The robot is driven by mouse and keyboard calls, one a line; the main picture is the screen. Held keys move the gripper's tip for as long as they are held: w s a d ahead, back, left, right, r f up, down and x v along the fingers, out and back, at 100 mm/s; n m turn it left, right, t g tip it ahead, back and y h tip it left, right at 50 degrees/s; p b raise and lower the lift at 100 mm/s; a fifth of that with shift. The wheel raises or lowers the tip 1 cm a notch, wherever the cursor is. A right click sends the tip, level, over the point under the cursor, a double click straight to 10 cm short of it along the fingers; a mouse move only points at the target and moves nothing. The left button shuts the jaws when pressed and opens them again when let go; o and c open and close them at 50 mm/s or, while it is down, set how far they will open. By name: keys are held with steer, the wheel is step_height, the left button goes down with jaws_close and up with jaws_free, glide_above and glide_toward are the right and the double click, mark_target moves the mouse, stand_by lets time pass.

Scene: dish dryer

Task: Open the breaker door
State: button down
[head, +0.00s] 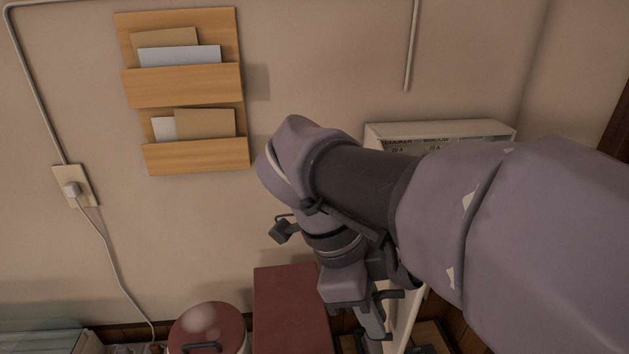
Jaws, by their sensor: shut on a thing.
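The white breaker box (440,130) is on the wall right of centre. Its top edge and a strip of printed labels show, so at least part of its inside is uncovered. My arm hides most of the box. A pale slanted panel edge (404,325), which looks like the breaker door, shows below my arm. My gripper (375,322) points downward beside this edge, with its fingers shut on what appears to be the door's edge. The exact contact and the door's full angle are hidden.
A wooden letter rack (185,88) hangs at upper left. A wall socket (75,187) with a plugged cord is at far left. A red-lidded pot (207,330) and a dark red box (290,310) stand below, close to my gripper's left.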

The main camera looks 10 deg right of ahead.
steer(key=c, duration=1.5)
jaws_free()
steer(key=p+v, duration=0.6)
steer(key=v, duration=1.1)
steer(key=shift+r+p, duration=0.2)
steer(key=shift+p, duration=0.2)
